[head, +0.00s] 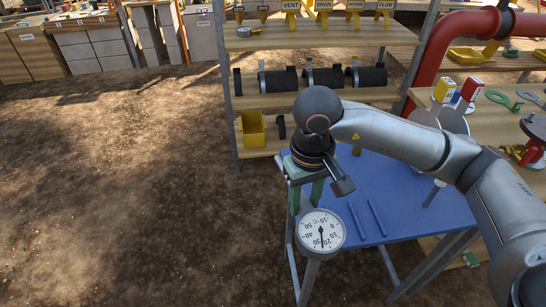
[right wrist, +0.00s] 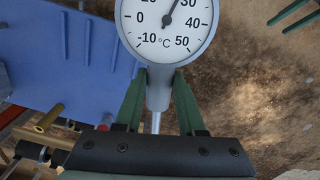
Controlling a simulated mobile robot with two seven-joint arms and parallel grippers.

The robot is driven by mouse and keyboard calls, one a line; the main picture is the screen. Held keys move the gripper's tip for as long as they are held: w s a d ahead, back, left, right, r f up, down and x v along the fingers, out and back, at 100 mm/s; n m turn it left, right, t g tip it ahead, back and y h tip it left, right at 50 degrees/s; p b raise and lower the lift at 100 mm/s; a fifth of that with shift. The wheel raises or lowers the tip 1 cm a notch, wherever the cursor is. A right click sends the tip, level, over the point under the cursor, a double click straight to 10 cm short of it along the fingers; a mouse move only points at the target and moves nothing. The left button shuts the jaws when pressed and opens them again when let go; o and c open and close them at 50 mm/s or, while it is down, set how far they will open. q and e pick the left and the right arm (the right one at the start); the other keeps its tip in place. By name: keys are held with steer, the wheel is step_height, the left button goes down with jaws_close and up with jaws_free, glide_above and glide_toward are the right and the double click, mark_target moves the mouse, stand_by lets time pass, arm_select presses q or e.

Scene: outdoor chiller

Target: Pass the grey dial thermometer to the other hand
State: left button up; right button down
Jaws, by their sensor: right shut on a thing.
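The grey dial thermometer (head: 321,231) has a round white face marked in °C and hangs in the air by the near left corner of the blue table. It also shows at the top of the right wrist view (right wrist: 166,30), its upper rim cut off. My right gripper (head: 308,196) is shut on its grey neck just below the dial, with one green finger on each side. Part of the stem (right wrist: 156,122) shows between the fingers. My left gripper shows only as two spread green fingers (right wrist: 293,16) at the top right of the right wrist view, empty and apart from the thermometer.
The blue table top (head: 405,205) lies right of the thermometer. A shelf rack (head: 320,38) with black cylinders and a yellow bin (head: 252,128) stands behind. A red pipe (head: 437,50) and discs on stems are at the right. Bare ground (head: 120,200) on the left is free.

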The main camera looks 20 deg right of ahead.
arm_select(q)
steer(key=shift+c, duration=0.3)
steer(key=shift+s, duration=0.1)
steer(key=shift+c, duration=1.3)
steer(key=w+d+r+m+t+h, duration=0.15)
steer(key=w+r+m+h, duration=0.25)
steer(key=w+r+m, duration=0.9)
steer(key=d+r+m+g+h, duration=0.1)
steer(key=d+r+m+h, duration=0.2)
steer(key=r+m, duration=0.65)
steer(key=d+r+m+g+h, duration=0.1)
steer(key=d+r+m+h, duration=0.3)
steer(key=r, duration=1.1)
steer(key=w+d+f+y, duration=0.1)
steer(key=w+d+f, duration=0.2)
steer(key=w+d, duration=0.3)
steer(key=shift+w+d+y, duration=0.15)
steer(key=shift+d+y, duration=0.15)
steer(key=shift+d, duration=0.55)
arm_select(e)
steer(key=w+a+r+n, duration=0.2)
steer(key=a+r+n, duration=0.1)
steer(key=a, duration=0.5)
steer(key=w+a+r+n, duration=0.1)
steer(key=a+r+n, duration=0.3)
steer(key=a+r, duration=0.2)
steer(key=shift+w+a, duration=0.4)
steer(key=shift+a, duration=0.85)
